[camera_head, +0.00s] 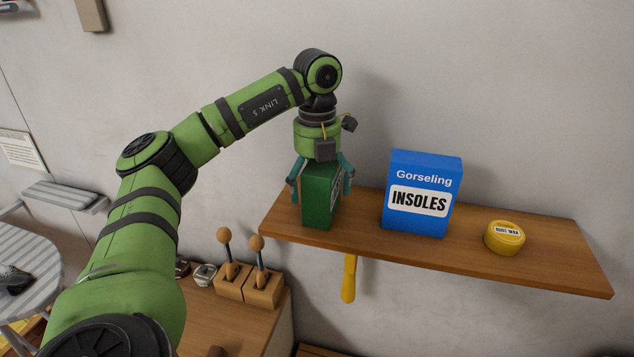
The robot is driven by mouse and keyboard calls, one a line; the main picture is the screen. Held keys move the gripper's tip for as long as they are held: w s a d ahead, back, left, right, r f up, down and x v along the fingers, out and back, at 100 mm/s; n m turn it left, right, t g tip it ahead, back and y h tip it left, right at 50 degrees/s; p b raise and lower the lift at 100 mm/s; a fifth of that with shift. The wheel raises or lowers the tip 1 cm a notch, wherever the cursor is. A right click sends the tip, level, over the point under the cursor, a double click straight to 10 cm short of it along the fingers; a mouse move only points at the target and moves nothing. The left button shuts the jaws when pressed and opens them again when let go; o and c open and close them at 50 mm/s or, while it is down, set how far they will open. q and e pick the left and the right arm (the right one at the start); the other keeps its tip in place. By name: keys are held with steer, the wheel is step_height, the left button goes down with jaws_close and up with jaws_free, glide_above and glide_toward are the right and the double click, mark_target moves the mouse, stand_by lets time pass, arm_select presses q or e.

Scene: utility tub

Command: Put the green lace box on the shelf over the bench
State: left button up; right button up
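The green lace box (318,205) stands upright at the left part of the wooden shelf (530,258), and its base appears to meet the board near the front edge. A pale label shows partly on its right side. My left gripper (321,192) points down over the box from above, with one finger on each side of it. The fingertips are very close to the box sides; I cannot tell whether they press on it or stand slightly apart. My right gripper is not in view.
A blue insoles box (421,195) stands right of the green box, with a gap between. A round yellow tin (504,237) sits farther right. Wooden blocks with knobbed levers (248,284) stand on the bench (228,317) below.

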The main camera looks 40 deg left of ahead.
arm_select(q)
steer(key=shift+r, duration=0.55)
step_height(320, 180, up, 11)
steer(key=shift+r, duration=0.1)
stand_by(0.4)
stand_by(0.5)
